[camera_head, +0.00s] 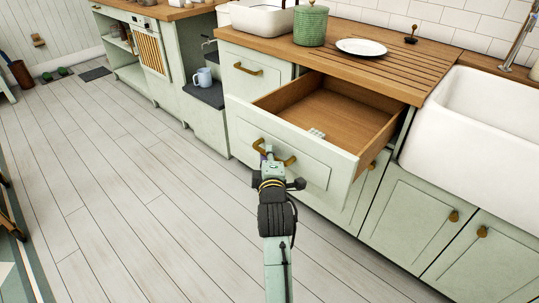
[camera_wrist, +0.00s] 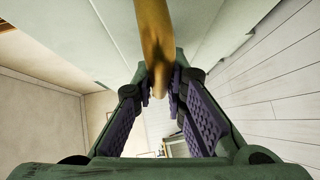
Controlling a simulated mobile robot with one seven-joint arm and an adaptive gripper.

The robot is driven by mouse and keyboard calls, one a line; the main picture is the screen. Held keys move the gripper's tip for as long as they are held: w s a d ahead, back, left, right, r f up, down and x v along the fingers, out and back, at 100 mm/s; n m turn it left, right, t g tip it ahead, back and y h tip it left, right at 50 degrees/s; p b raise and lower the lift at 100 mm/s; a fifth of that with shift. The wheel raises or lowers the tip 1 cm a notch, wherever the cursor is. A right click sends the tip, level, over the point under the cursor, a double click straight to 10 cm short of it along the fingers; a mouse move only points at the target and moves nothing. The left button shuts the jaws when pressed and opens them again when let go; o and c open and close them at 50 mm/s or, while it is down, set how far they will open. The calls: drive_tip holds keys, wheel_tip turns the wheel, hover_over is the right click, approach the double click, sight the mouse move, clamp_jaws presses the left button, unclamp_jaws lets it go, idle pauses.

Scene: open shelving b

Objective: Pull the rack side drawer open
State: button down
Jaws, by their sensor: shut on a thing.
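The drawer (camera_head: 300,166) has a pale green front and a brown wooden inside. My gripper (camera_head: 268,155) is at the drawer's brass handle (camera_head: 288,160), at the left part of the front. In the wrist view my gripper (camera_wrist: 160,88) has its purple-padded fingers closed on the brass handle (camera_wrist: 155,40). Part of the handle is hidden behind the gripper in the head view.
A wooden counter (camera_head: 375,68) holds a green canister (camera_head: 310,26) and a white plate (camera_head: 361,47). A white sink (camera_head: 480,120) is at the right. The plank floor (camera_head: 130,200) at the left is clear.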

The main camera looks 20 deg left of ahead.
drive_tip(key=c, duration=1.6)
unclamp_jaws()
drive_tip(key=v, duration=0.7)
drive_tip(key=shift+s, duration=0.25)
drive_tip(key=shift+r, duration=0.2)
